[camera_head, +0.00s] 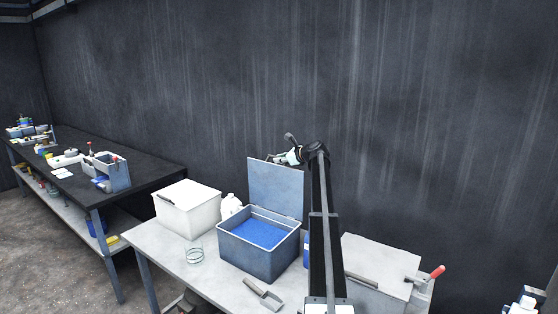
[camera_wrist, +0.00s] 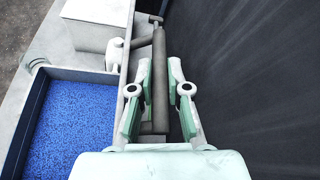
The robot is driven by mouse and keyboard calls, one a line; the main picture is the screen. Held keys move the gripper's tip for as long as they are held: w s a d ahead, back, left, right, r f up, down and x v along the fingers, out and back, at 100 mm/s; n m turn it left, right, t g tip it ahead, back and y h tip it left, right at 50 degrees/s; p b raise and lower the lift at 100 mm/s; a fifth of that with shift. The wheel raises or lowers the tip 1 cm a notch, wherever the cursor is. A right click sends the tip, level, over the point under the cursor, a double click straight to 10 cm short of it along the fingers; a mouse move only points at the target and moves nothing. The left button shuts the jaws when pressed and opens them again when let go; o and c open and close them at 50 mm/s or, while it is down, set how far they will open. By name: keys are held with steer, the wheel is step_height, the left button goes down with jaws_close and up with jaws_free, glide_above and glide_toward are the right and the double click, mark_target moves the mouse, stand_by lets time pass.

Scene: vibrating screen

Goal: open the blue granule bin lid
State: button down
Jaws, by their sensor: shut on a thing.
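The blue granule bin (camera_head: 262,262) is an open grey box on the white table, filled with blue granules (camera_head: 258,232). Its lid (camera_head: 275,188) stands about upright along the bin's back side. My gripper (camera_head: 277,158) is at the lid's top edge. In the wrist view, the two pale green fingers of my gripper (camera_wrist: 158,100) lie on either side of a dark grey bar (camera_wrist: 159,60), which looks like the lid's handle. The blue granules also show at the left of the wrist view (camera_wrist: 70,130). The exact finger contact is partly hidden.
A white lidded box (camera_head: 187,210) and a white bottle (camera_head: 230,205) stand left of the bin. A glass dish (camera_head: 194,256) and a metal scoop (camera_head: 264,295) lie in front. Another light box (camera_head: 378,268) stands right. The dark wall (camera_head: 400,130) is close behind.

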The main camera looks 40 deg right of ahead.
steer(key=c, duration=1.1)
jaws_free()
steer(key=shift+a, duration=0.1)
steer(key=shift+c, duration=0.2)
steer(key=shift+s, duration=0.1)
steer(key=v, duration=1.2)
